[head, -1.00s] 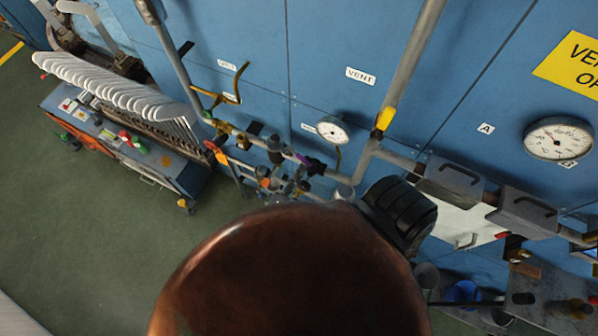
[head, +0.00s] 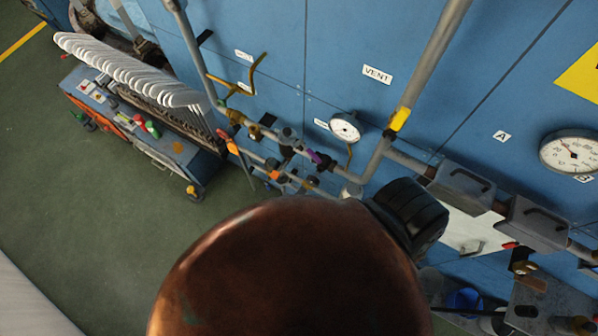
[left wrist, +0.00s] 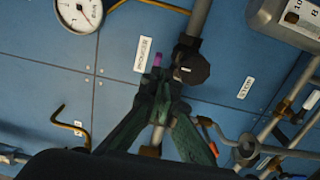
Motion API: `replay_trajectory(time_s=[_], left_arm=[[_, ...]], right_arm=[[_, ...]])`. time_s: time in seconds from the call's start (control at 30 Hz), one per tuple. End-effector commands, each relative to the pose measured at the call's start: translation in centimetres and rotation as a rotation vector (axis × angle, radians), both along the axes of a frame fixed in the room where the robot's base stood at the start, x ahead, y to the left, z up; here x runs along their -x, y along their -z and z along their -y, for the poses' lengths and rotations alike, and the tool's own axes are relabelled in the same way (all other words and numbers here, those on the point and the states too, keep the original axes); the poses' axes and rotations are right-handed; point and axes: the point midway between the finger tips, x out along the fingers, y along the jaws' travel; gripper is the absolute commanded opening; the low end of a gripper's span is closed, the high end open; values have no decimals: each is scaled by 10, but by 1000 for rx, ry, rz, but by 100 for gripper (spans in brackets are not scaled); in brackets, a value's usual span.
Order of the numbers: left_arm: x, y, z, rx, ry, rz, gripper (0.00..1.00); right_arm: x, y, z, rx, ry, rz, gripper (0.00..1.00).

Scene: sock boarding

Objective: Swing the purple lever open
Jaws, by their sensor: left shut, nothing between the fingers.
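The purple lever (head: 318,159) shows as a small purple piece on the pipework below the small gauge in the head view. In the left wrist view a small purple tip (left wrist: 157,59) stands just beyond my fingertips, beside a dark round knob. Most of the lever is hidden there by the fingers. My left gripper (left wrist: 160,88) is shut and empty, its dark green fingers over the pipe close to the purple tip. I cannot tell whether they touch it. My right gripper is not in view.
A small gauge (head: 345,127) and yellow bent handles (head: 243,80) are on the blue wall (head: 340,35) near the lever. Pipes and valves crowd around it. A low cart (head: 160,140) stands at the left on open green floor (head: 90,210).

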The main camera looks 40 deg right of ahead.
Motion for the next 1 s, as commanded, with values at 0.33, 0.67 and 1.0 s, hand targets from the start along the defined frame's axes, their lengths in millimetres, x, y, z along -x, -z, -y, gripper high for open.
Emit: replay_trajectory(time_s=[0.33, 0.67, 1.0], left_arm=[[17, 0, -16, 0, 0, 0, 0], [17, 0, -16, 0, 1, 0, 0], [2, 28, -25, -55, -28, 27, 0]], right_arm=[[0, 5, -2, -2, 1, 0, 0], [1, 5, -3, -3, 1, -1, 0], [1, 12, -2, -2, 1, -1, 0]])
